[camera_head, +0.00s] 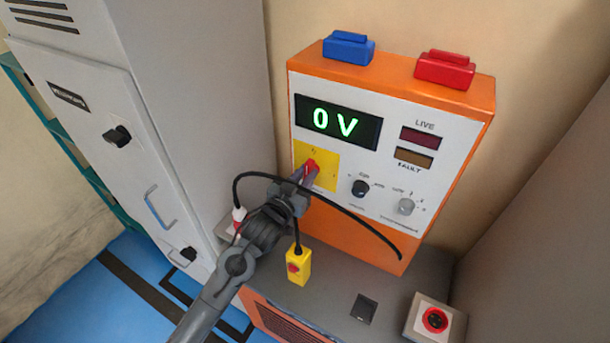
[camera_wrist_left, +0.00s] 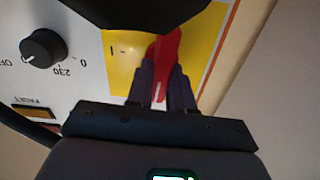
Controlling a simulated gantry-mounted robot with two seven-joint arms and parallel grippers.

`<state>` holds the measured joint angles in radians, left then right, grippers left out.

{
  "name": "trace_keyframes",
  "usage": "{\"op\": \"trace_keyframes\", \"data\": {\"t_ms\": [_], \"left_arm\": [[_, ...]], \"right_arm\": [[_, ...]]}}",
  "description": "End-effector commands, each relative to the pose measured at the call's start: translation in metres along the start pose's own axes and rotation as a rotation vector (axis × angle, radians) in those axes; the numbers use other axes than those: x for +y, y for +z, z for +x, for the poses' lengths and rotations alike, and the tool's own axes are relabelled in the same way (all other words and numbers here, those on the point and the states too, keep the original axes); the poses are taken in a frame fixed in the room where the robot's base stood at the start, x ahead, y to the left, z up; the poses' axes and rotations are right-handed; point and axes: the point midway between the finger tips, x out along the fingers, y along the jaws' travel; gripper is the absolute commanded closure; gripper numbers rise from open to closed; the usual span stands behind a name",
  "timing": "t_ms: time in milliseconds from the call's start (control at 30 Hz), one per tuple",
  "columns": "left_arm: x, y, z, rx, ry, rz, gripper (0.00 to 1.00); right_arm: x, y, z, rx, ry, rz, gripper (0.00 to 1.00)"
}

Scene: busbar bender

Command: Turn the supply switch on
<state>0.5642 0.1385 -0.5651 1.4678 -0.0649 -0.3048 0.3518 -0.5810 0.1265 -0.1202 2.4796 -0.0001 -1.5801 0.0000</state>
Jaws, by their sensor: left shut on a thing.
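The supply switch is a red handle (camera_head: 311,165) on a yellow plate (camera_head: 329,180) at the left of the orange unit's white front panel. In the left wrist view the red handle (camera_wrist_left: 165,62) stands out from the yellow plate (camera_wrist_left: 122,62). My left gripper (camera_head: 308,178) has its fingers on either side of the handle and is shut on it; the fingers also show in the left wrist view (camera_wrist_left: 163,85). The digital display (camera_head: 340,122) reads 0 V in green. My right gripper is not in view.
A black knob (camera_head: 360,188) and a grey knob (camera_head: 406,206) sit right of the yellow plate. The LIVE (camera_head: 420,138) and FAULT (camera_head: 414,158) lamps look dark. A red button (camera_head: 435,319) stands front right.

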Motion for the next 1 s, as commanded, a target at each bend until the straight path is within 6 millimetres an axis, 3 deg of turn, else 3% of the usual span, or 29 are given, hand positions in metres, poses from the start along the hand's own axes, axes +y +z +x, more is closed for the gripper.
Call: {"op": "trace_keyframes", "data": {"t_ms": [1000], "left_arm": [[0.0059,0.0054,0.0001,-0.004,0.001,0.896,1.00]], "right_arm": [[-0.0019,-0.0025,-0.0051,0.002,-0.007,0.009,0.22]]}}
